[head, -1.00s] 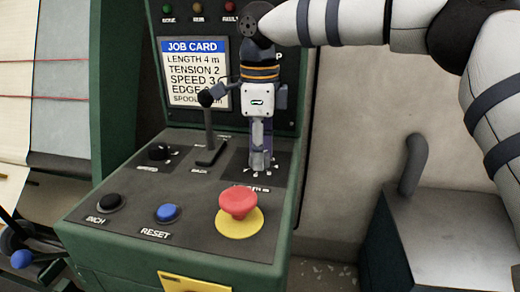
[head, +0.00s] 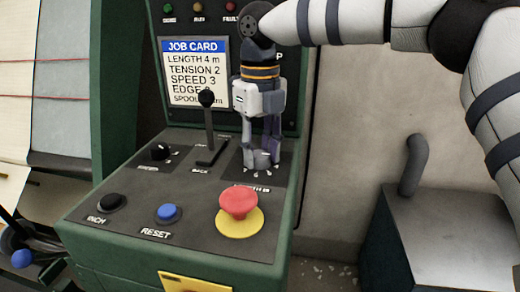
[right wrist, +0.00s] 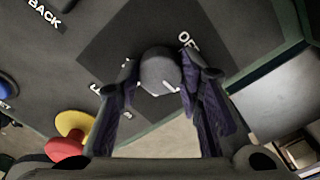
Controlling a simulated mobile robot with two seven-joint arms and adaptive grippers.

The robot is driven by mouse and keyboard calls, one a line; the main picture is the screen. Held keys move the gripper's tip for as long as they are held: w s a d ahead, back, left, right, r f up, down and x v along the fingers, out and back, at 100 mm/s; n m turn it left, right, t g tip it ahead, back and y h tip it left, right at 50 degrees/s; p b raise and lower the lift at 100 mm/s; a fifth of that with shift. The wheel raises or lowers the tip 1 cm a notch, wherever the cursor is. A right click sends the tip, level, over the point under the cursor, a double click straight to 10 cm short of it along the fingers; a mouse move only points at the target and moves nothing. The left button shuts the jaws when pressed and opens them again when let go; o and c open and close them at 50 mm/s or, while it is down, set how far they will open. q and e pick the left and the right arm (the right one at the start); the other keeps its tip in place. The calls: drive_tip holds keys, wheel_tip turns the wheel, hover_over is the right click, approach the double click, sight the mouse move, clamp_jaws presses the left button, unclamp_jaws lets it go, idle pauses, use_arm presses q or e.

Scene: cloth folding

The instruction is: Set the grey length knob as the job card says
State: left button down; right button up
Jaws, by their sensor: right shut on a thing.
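The grey length knob (right wrist: 158,70) shows in the right wrist view on a dark square plate on the panel. My right gripper (right wrist: 160,78) is shut on it, one finger on each side. In the head view my right gripper (head: 262,160) points down at the panel's right rear, and its fingers mostly hide the knob. A label reading OFF lies beside the knob; other marks are partly covered by the fingers, and I cannot tell the setting. The job card (head: 195,72) reads LENGTH 4 m, TENSION 2, SPEED 3; its lower lines are partly hidden. My left gripper is not in view.
A black-knobbed lever (head: 207,125) stands just left of my right gripper. A red mushroom button (head: 238,203) on a yellow base is in front. A blue RESET button (head: 167,213), a black INCH button (head: 110,202) and a black speed knob (head: 160,151) lie further left.

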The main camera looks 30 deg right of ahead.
sight(260, 154)
drive_tip(key=shift+m, duration=0.5)
drive_tip(key=o, duration=1.2)
drive_tip(key=shift+r, duration=0.1)
wheel_tip(260, 154, up, 12)
drive_tip(key=shift+f, duration=0.1)
